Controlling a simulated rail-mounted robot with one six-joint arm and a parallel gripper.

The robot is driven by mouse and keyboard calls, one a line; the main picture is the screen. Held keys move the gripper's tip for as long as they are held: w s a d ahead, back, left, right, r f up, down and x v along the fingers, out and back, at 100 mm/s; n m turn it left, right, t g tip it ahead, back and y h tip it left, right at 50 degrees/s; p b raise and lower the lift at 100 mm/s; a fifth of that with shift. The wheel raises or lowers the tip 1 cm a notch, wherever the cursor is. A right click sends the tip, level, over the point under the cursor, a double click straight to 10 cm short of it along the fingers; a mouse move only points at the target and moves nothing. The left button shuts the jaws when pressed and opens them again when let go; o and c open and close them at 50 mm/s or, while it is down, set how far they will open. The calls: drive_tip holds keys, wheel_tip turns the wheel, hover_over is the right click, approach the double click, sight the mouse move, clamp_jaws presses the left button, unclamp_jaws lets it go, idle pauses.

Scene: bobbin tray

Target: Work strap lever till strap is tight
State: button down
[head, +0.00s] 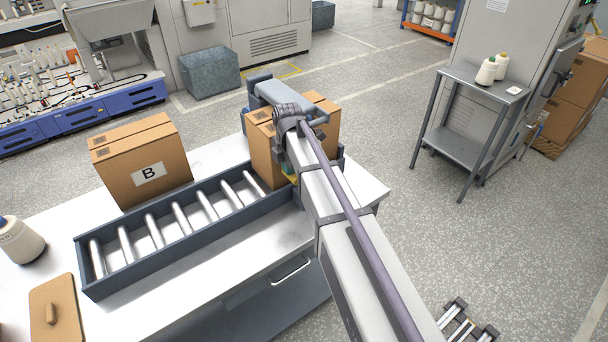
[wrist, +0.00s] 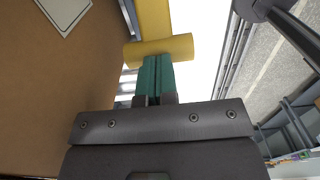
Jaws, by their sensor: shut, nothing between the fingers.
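A yellow T-shaped piece, which looks like the strap lever, has its crossbar (wrist: 180,47) right at the tips of my gripper (wrist: 155,60) in the wrist view. The teal fingers are together with nothing between them. Their tips overlap the crossbar's lower edge in the picture; I cannot tell whether they touch it. In the head view my arm hides the gripper, and only a small yellow patch shows beside the arm. A cardboard box (head: 262,150) stands there at the right end of the roller tray (head: 190,257). I cannot make out the strap or its tightness.
A box marked B (head: 145,165) stands behind the tray. A brown lidded board (head: 55,315) and a thread cone (head: 18,242) are at the left of the white table (head: 240,270). A box side (wrist: 60,90) fills the left of the wrist view, close to my gripper.

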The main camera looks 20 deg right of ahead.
sight(289, 177)
drive_tip(key=shift+s+a+f+b, duration=0.1)
drive_tip(key=shift+a+f+b, duration=0.05)
drive_tip(key=shift+f+b, duration=0.7)
drive_tip(key=shift+a+f+b, duration=0.15)
drive_tip(key=shift+f+b, duration=0.45)
drive_tip(key=shift+f, duration=0.3)
drive_tip(key=r+p, duration=0.2)
drive_tip(key=d+r+p, duration=0.1)
drive_tip(key=r+p, duration=0.4)
drive_tip(key=shift+w+d+r, duration=0.2)
drive_tip(key=shift+w+d, duration=0.1)
drive_tip(key=shift+d, duration=0.05)
drive_tip(key=shift+f, duration=0.15)
drive_tip(key=f+b, duration=0.2)
drive_tip(key=a+f+b, duration=0.1)
drive_tip(key=f+b, duration=0.1)
drive_tip(key=f, duration=0.1)
drive_tip(key=f+b, duration=0.2)
drive_tip(key=b, duration=0.1)
drive_tip(key=shift+s+a+f, duration=0.15)
drive_tip(key=shift+s+a, duration=0.15)
drive_tip(key=r+p, duration=0.2)
drive_tip(key=d+r+p, duration=0.1)
drive_tip(key=r+p, duration=0.4)
drive_tip(key=shift+w+d+r, duration=0.3)
drive_tip(key=shift+w+r, duration=0.05)
drive_tip(key=shift+f, duration=0.2)
